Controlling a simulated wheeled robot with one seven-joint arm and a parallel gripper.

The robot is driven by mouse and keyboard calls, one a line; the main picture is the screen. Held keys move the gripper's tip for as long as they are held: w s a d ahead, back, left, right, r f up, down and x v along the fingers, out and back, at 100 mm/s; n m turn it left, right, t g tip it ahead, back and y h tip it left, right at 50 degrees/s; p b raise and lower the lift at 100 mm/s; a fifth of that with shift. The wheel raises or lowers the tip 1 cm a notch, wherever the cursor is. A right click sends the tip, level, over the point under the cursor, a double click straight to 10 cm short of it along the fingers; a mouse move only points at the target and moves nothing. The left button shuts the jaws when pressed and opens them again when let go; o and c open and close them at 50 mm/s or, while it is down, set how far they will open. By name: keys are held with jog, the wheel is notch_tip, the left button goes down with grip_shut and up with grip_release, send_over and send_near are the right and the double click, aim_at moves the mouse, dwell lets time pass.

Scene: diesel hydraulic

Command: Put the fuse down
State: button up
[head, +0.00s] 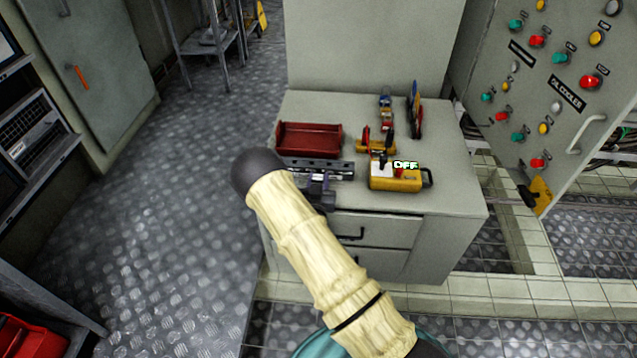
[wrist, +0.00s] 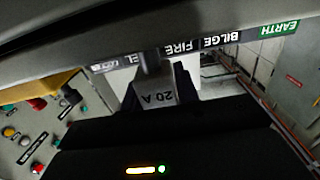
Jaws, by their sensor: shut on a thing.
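The fuse (wrist: 158,92), a pale grey block marked "20 A", sits between the dark fingers of my gripper (wrist: 160,88) in the wrist view. The gripper is shut on it. Its far end meets or overlaps a labelled dark strip (wrist: 215,40) reading "BILGE", "FIRE" and "EARTH"; I cannot tell whether they touch. In the head view my gripper (head: 320,190) is at the front edge of the grey cabinet top (head: 455,190), beside a dark slotted rail (head: 325,167). My arm hides part of that edge, and the fuse is not clear there.
A red tray (head: 309,140) stands behind the rail. A yellow tester (head: 395,178) showing "OFF" is to its right, with hand tools (head: 375,140) behind. A control panel (head: 560,90) with coloured knobs stands at right. The cabinet top's right side is bare.

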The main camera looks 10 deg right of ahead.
jog(key=shift+f, duration=0.2)
jog(key=o, duration=1)
jog(key=shift+r, duration=0.25)
jog(key=p+v, duration=0.2)
jog(key=v, duration=1)
